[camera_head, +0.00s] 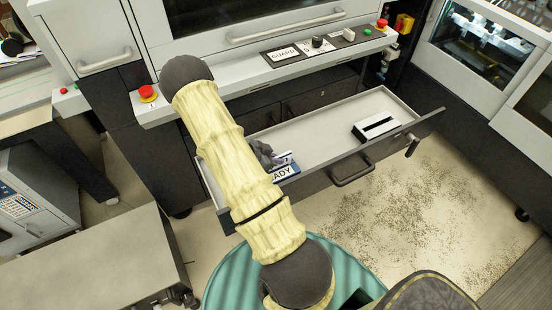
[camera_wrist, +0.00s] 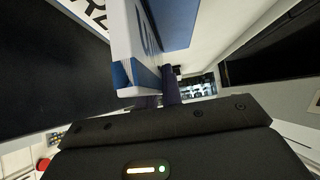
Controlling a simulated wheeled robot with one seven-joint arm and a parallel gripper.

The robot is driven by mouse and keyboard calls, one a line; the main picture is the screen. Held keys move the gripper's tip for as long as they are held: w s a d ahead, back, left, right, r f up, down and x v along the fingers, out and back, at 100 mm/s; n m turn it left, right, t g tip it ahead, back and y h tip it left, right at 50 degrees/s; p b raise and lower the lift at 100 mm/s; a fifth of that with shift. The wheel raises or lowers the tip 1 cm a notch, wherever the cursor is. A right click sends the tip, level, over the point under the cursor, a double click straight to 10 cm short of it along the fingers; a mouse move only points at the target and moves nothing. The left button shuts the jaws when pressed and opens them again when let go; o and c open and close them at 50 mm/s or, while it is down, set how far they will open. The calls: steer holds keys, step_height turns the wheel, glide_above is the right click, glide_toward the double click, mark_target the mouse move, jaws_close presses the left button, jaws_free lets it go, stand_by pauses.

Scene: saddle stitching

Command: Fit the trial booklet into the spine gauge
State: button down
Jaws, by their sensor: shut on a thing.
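The trial booklet (camera_wrist: 132,50) is a thin white and blue block, held in my gripper (camera_wrist: 160,92). In the wrist view it rises from the dark fingers toward the top. In the head view my gripper (camera_head: 264,153) is over the left part of the open drawer, partly hidden by my arm. The booklet (camera_head: 283,160) shows only as a small white and blue piece beside it. The spine gauge (camera_head: 362,133) appears to be the white block with a dark slot at the drawer's right end. My gripper is well to its left.
The drawer (camera_head: 320,127) is pulled out, with bare floor between gripper and gauge. A blue and white lettered card (camera_head: 284,174) is close to the gripper. The drawer front has a dark handle (camera_head: 352,172). A ledge with a red button (camera_head: 147,92) stands behind.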

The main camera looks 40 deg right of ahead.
steer(key=shift+f, duration=0.3)
steer(key=c, duration=1.5)
jaws_free()
steer(key=v, duration=1.7)
steer(key=shift+r, duration=0.2)
steer(key=shift+a, duration=0.15)
